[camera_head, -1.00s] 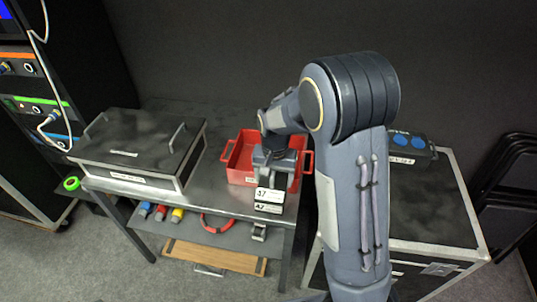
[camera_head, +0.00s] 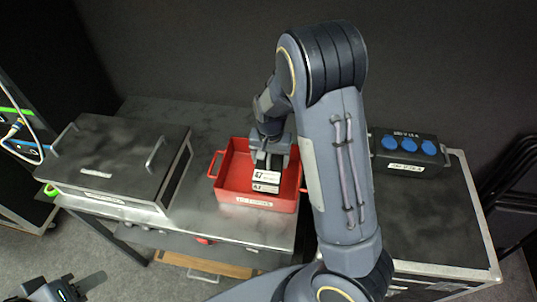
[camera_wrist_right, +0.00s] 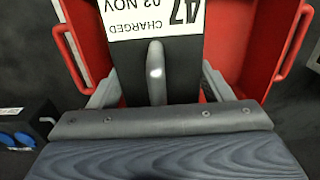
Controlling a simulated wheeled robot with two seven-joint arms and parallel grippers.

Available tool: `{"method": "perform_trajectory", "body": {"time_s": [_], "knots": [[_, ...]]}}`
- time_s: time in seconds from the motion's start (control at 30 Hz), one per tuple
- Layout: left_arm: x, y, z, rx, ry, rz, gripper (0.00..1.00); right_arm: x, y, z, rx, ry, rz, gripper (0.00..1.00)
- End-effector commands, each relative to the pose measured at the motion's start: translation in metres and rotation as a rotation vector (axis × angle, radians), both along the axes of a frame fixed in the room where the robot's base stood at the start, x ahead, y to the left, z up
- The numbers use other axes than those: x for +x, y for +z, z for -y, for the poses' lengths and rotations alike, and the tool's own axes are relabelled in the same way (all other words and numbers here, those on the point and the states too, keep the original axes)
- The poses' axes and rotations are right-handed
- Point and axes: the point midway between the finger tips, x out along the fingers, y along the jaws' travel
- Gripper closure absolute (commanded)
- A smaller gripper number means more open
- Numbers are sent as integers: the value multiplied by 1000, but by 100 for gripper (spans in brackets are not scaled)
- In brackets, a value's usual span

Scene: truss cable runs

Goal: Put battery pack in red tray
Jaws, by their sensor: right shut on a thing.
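The battery pack (camera_head: 266,180) is dark with a white label reading 47. My right gripper (camera_head: 270,157) is shut on it and holds it upright within the outline of the red tray (camera_head: 228,186). In the right wrist view the pack (camera_wrist_right: 152,20) shows its label and a grey handle, with red tray walls (camera_wrist_right: 268,45) on both sides. I cannot tell whether the pack's underside touches the tray floor. My left gripper (camera_head: 72,288) is at the lower left corner, empty, its fingers apart, far from the tray.
A black case with handles (camera_head: 115,160) stands on the left of the grey table (camera_head: 215,225). A flight case (camera_head: 430,220) on the right carries a box with blue sockets (camera_head: 408,148). A wooden board (camera_head: 205,264) lies below the table.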

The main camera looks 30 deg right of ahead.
Motion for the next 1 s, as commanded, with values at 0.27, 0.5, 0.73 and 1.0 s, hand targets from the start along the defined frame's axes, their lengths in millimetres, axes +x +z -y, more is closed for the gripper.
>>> {"method": "perform_trajectory", "body": {"time_s": [0.27,0.5,0.73,1.0], "knots": [[0,3,0,0,0,0,64,1,-23,1,0,-2,2,89],[0,6,0,0,0,0,64,1,-51,1,0,-1,2,89],[0,6,0,0,0,0,64,1,-55,0,0,0,5,89],[0,4,0,0,0,0,64,0,-58,0,0,-1,2,22]]}}
